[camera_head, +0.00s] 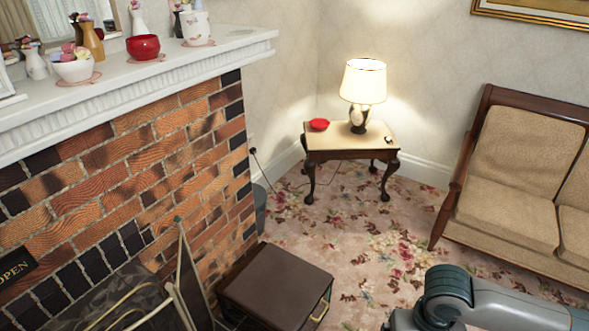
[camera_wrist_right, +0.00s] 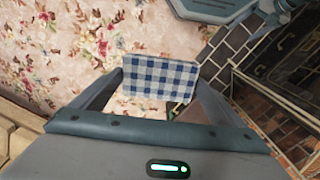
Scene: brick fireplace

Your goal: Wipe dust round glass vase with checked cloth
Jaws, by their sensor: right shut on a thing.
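The blue-and-white checked cloth (camera_wrist_right: 160,77) is between the fingers of my right gripper (camera_wrist_right: 160,85) in the right wrist view, and the gripper is shut on it. The cloth hangs above the flowered carpet, clear of any surface. In the head view only part of my right arm shows at the bottom right. An amber-brown vase (camera_head: 92,42) and white vases with flowers (camera_head: 138,20) (camera_head: 35,63) stand on the white mantel shelf (camera_head: 200,58). I cannot tell which vase is the glass one, and no dust is discernible. My left gripper is out of view.
A red bowl (camera_head: 143,47), a white flower bowl (camera_head: 74,69) and a white pot (camera_head: 196,28) also stand on the mantel. A brown box (camera_head: 275,285) sits by the brick hearth. A lamp table (camera_head: 345,146) and sofa (camera_head: 515,150) stand beyond. Carpet between is clear.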

